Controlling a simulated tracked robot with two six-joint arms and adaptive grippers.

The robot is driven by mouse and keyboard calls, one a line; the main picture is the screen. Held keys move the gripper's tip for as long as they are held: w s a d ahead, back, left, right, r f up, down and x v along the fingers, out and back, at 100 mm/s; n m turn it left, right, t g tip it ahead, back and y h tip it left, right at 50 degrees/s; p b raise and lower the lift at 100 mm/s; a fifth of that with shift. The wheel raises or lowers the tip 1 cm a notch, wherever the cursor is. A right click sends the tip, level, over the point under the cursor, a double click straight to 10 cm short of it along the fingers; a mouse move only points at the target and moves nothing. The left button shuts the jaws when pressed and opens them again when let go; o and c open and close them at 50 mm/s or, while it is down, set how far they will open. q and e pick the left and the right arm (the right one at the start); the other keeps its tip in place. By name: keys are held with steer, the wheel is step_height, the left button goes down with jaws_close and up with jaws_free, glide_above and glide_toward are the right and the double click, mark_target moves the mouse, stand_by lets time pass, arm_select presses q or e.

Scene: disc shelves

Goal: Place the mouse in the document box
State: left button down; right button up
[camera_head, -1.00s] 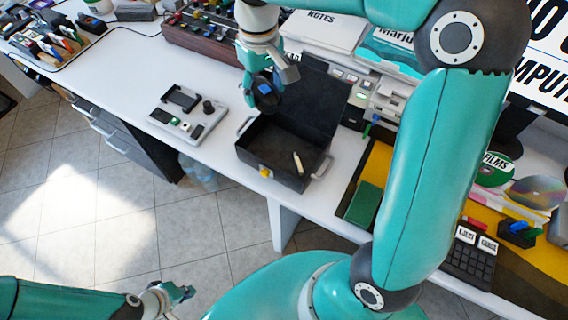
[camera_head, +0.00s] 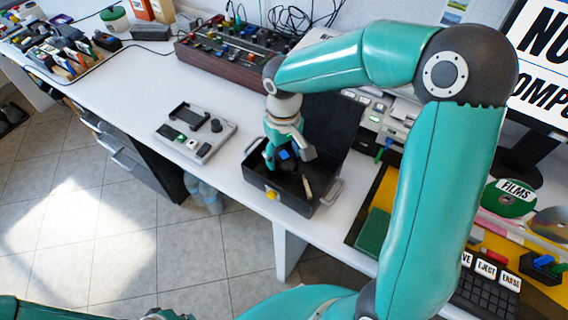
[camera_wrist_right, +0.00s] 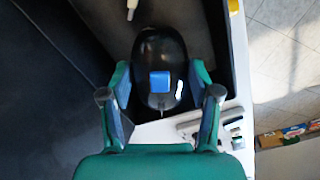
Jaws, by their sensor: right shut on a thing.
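The document box (camera_head: 292,196) is a dark open case on the white desk, its lid raised at the back. The mouse (camera_wrist_right: 158,58) is black with a blue patch; in the right wrist view it lies between the two fingers. My right gripper (camera_head: 279,160) is shut on the mouse and points down inside the box opening. In the head view the mouse is mostly hidden by the fingers, with its blue patch showing. I cannot tell whether it touches the box floor. My left gripper (camera_head: 166,315) shows only partly at the bottom edge.
A pale pen-like item (camera_head: 307,188) is in the box's right part. A grey device (camera_head: 195,133) stands left of the box, with clear desk between. A control panel (camera_head: 235,52) is behind. A green block (camera_head: 372,232) and discs lie on the right.

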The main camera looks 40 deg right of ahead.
mark_target(283, 164)
steer(key=shift+f, duration=2.1)
steer(key=shift+f+b, duration=0.1)
steer(key=shift+b, duration=0.25)
steer(key=o, duration=1.2)
steer(key=shift+r, duration=0.2)
step_height(283, 164, up, 12)
steer(key=shift+f+p, duration=0.1)
steer(key=shift+p, duration=0.75)
